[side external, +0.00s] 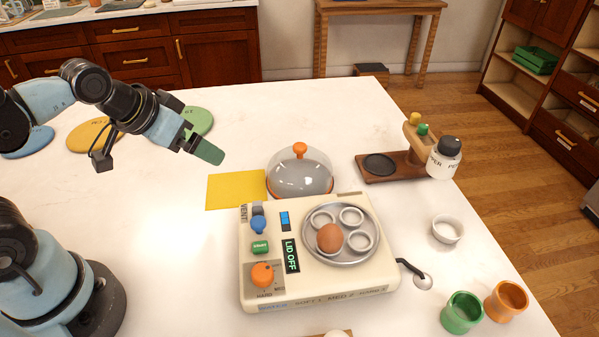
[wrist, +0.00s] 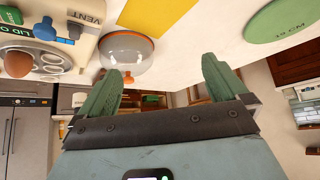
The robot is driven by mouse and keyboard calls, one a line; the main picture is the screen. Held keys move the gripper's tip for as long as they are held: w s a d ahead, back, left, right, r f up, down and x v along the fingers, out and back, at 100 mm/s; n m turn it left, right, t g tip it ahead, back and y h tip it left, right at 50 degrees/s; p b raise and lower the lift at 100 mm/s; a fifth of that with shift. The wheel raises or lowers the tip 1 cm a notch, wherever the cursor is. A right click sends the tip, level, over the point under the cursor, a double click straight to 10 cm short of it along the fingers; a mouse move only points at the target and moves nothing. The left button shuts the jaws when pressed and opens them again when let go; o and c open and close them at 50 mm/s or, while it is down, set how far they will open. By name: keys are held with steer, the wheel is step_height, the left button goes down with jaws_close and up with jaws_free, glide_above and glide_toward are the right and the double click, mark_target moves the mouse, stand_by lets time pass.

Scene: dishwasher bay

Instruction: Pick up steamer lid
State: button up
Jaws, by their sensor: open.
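The steamer lid (side external: 300,172) is a clear dome with an orange rim and an orange knob on top. It sits on the table just behind the egg steamer, at the right edge of a yellow mat. It also shows in the wrist view (wrist: 126,52). The egg steamer (side external: 265,291) is cream, with a grey tray holding one brown egg (side external: 330,238) and a display reading "LID OFF". My gripper (side external: 207,150) is open and empty, raised above the table to the left of the lid. Its two green fingers (wrist: 160,84) stand wide apart in the wrist view.
The yellow mat (side external: 232,191) lies bare left of the lid. A wooden stand (side external: 400,168) with shakers is to the right. A white ramekin (side external: 448,229), a green cup (side external: 461,312) and an orange cup (side external: 507,301) stand at front right. Coloured discs (side external: 198,121) lie behind my arm.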

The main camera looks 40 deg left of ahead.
steer(key=shift+c, duration=0.2)
steer(key=c, duration=0.7)
step_height(320, 180, up, 6)
steer(key=m+g, duration=0.5)
steer(key=g, duration=0.2)
glide_above(300, 145)
steer(key=shift+f, duration=5.65)
